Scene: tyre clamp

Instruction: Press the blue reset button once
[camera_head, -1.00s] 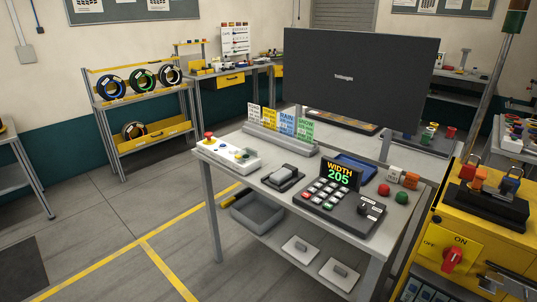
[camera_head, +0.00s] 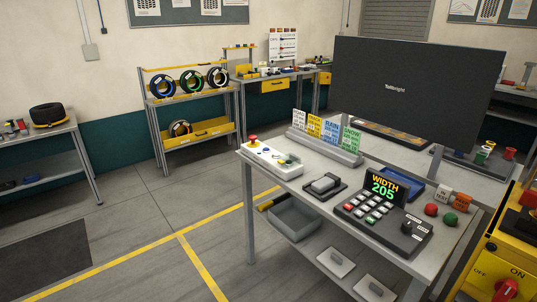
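A white control box (camera_head: 272,158) lies on the left end of the grey table (camera_head: 247,190). A red mushroom button (camera_head: 253,140) stands at its far left end. A small blue spot (camera_head: 266,149) shows on its top beside the red button; it may be the blue reset button, but it is too small to tell. More small coloured parts sit on the box's right half, and their details are unclear. Neither of my grippers is in view.
A keypad with a "WIDTH 205" display (camera_head: 383,185), a grey pad (camera_head: 324,186), a card stand (camera_head: 325,148) and red and green balls (camera_head: 450,218) share the table. A large dark screen (camera_head: 412,92) stands behind. Floor to the left is clear.

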